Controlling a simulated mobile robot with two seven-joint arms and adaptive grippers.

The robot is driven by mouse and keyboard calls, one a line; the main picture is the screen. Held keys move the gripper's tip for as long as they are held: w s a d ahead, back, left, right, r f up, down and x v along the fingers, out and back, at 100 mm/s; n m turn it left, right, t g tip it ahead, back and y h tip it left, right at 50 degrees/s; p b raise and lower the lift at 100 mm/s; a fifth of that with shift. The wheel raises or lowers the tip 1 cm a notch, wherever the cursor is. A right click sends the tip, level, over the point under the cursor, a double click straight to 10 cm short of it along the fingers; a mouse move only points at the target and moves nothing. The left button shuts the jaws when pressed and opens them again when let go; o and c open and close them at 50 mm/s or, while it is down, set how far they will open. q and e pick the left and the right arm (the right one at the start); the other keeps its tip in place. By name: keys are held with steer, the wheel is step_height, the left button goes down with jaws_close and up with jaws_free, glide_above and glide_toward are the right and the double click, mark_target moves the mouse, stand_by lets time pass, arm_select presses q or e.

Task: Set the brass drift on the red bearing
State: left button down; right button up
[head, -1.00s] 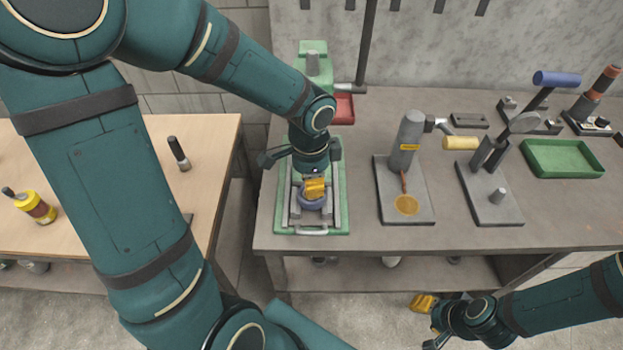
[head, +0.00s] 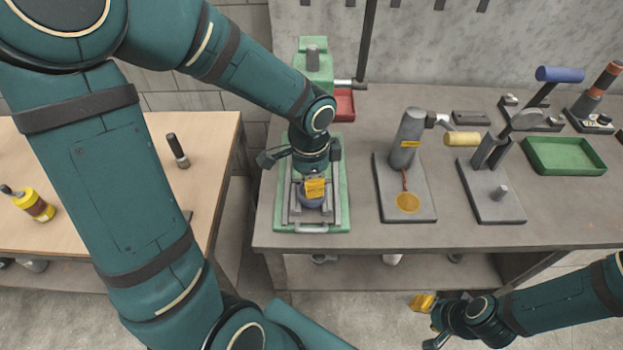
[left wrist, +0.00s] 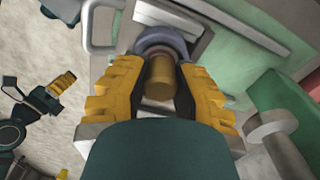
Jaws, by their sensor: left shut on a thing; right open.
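The brass drift (left wrist: 160,76) is a short brass-coloured cylinder between the yellow fingers of my left gripper (left wrist: 160,88), which is shut on it. Its far end is at a blue-grey ring (left wrist: 174,40); whether they touch I cannot tell. In the head view my left gripper (head: 315,188) is over this ring, on the green arbor press base (head: 341,208), and hides most of it. My right gripper (head: 423,302) is open and empty, low in front of the bench.
The green press column (head: 313,62) and a red tray (head: 344,104) stand behind my left gripper. To the right are a grey press with a yellow handle (head: 410,135), a lever tool (head: 492,155) and a green tray (head: 565,168). A wooden table (head: 215,150) is at left.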

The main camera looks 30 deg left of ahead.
arm_select(q)
steer(key=shift+f+b, duration=0.3)
steer(key=shift+f, duration=0.15)
stand_by(0.3)
steer(key=c, duration=0.8)
jaws_free()
step_height(320, 180, up, 12)
steer(key=shift+s+r, duration=0.1)
steer(key=shift+s, duration=0.05)
